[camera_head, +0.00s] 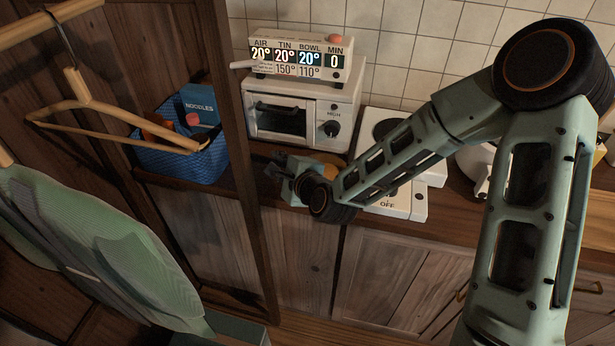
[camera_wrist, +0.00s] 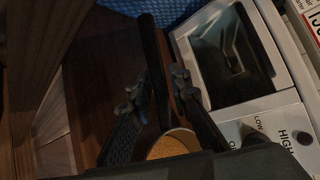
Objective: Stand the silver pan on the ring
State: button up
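My gripper (camera_head: 279,171) is low over the counter in front of the toaster oven. In the wrist view its fingers (camera_wrist: 156,92) stand either side of a long dark handle (camera_wrist: 149,42); whether they press on it is unclear. The handle runs toward a round vessel with an orange-tan inside (camera_wrist: 172,146), partly hidden by my gripper. That round thing also shows behind my wrist in the head view (camera_head: 331,159). It may be the pan, but its silver is not clear. The ring (camera_head: 388,129) is on the white hob (camera_head: 420,206), partly covered by my arm.
The toaster oven (camera_head: 302,109) carries a display box (camera_head: 301,58). A blue basket (camera_head: 181,160) with a noodle packet is left of a wooden upright (camera_head: 240,150). A pale vessel (camera_head: 474,164) stands right of the hob. A hanger (camera_head: 85,105) hangs at the left.

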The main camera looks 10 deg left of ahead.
grip_shut()
jog(key=shift+r, duration=0.1)
